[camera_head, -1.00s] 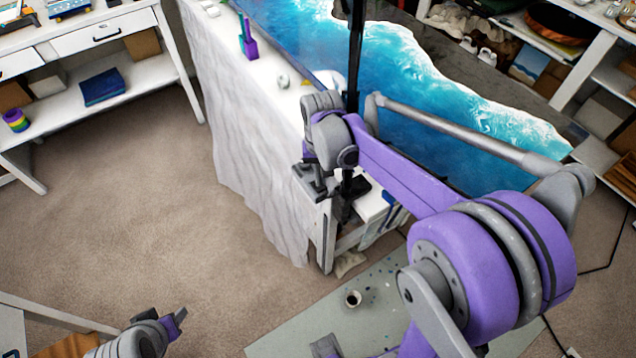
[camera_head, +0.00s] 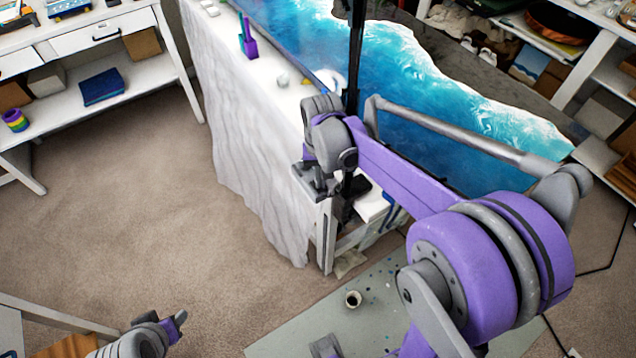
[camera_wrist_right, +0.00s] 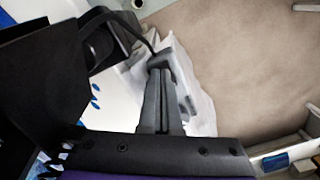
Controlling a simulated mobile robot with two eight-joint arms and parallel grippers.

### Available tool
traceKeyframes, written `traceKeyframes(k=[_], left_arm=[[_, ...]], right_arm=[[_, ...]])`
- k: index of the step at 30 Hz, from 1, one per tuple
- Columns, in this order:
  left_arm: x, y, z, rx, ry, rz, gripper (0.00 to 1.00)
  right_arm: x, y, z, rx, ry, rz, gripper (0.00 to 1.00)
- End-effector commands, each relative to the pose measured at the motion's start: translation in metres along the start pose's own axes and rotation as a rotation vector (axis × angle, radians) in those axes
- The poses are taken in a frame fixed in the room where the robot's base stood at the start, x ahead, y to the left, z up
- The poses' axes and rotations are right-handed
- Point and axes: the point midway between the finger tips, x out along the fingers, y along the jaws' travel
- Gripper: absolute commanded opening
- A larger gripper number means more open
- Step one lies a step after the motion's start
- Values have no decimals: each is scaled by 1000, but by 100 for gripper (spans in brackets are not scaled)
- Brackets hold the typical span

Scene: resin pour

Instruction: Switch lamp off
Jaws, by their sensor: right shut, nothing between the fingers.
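A black upright pole (camera_head: 355,60) rises at the near end of the white-draped table in the head view; it may be the lamp's stand, but no lamp head or switch can be made out. My right gripper (camera_head: 312,182) points down beside the table's near corner, just left of the pole. In the right wrist view its fingers (camera_wrist_right: 158,75) are shut and empty, with their tips close to a thin black cable (camera_wrist_right: 145,40) and a black block (camera_wrist_right: 100,42). Whether they touch is unclear. My left gripper (camera_head: 180,318) is low at the left; its jaw opening cannot be made out.
The draped table (camera_head: 245,130) carries a blue-and-white resin slab (camera_head: 420,85) and a purple holder (camera_head: 248,45). A white shelf desk (camera_head: 95,40) stands at left. A small cup (camera_head: 353,299) sits on a grey floor mat (camera_head: 300,335). Carpet at left is clear.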

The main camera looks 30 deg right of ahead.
Motion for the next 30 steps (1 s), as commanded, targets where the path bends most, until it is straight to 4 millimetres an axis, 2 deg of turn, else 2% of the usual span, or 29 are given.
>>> traceKeyframes(k=[16,30], left_arm=[[3,0,2,0,-2,0,50],[-18,0,-17,0,13,0,50]], right_arm=[[4,0,0,0,1,0,0],[-31,0,-1,0,1,-1,0]])
